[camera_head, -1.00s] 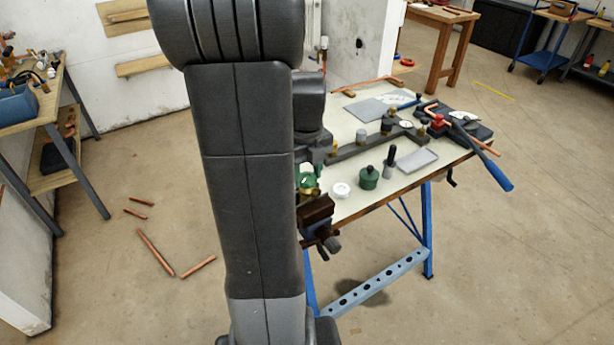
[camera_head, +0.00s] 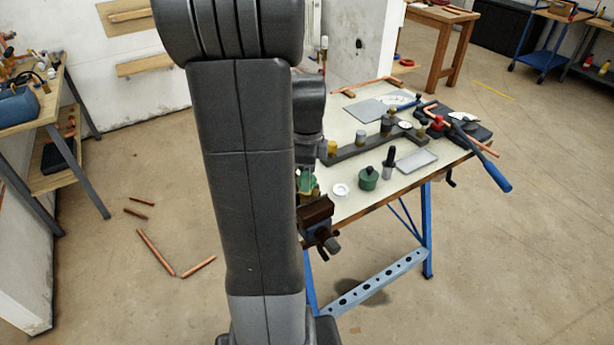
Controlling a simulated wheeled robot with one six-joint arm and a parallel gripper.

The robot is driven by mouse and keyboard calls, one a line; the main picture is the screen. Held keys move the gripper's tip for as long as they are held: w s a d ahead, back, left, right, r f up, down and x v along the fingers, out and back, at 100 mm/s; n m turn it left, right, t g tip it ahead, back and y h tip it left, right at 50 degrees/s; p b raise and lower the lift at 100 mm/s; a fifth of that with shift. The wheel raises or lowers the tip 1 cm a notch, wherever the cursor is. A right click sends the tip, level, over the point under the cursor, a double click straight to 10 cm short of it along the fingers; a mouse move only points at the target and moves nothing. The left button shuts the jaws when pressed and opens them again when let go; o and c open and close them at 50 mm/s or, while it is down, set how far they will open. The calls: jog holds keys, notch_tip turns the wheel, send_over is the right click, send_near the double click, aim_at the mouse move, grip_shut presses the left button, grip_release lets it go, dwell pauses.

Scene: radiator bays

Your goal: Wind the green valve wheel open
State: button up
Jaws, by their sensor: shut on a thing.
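The green valve wheel (camera_head: 306,184) sits at the left end of the workbench, partly hidden behind my arm. Its brass valve body (camera_head: 313,196) shows just below, above a dark vise (camera_head: 318,218) on the bench edge. My gripper (camera_head: 309,168) points down at the wheel and is shut on it. The fingertips are mostly hidden by my arm, so the exact hold on the rim cannot be seen.
On the workbench (camera_head: 352,203) stand a white ring (camera_head: 340,191), a green-capped pot (camera_head: 368,179), a dark-handled tool (camera_head: 388,163) and a grey bar with fittings (camera_head: 358,150). A blue-handled bender (camera_head: 490,172) overhangs the right edge. Copper pipes (camera_head: 155,252) lie on the floor.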

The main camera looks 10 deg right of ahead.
jog(key=n, duration=1)
jog(key=shift+s+f+n+p, duration=0.1)
jog(key=shift+n+p, duration=0.2)
jog(key=shift+n, duration=0.1)
jog(key=n, duration=0.5)
jog(key=shift+f, duration=0.1)
jog(key=n, duration=0.5)
jog(key=shift+s, duration=0.1)
jog(key=o, duration=1)
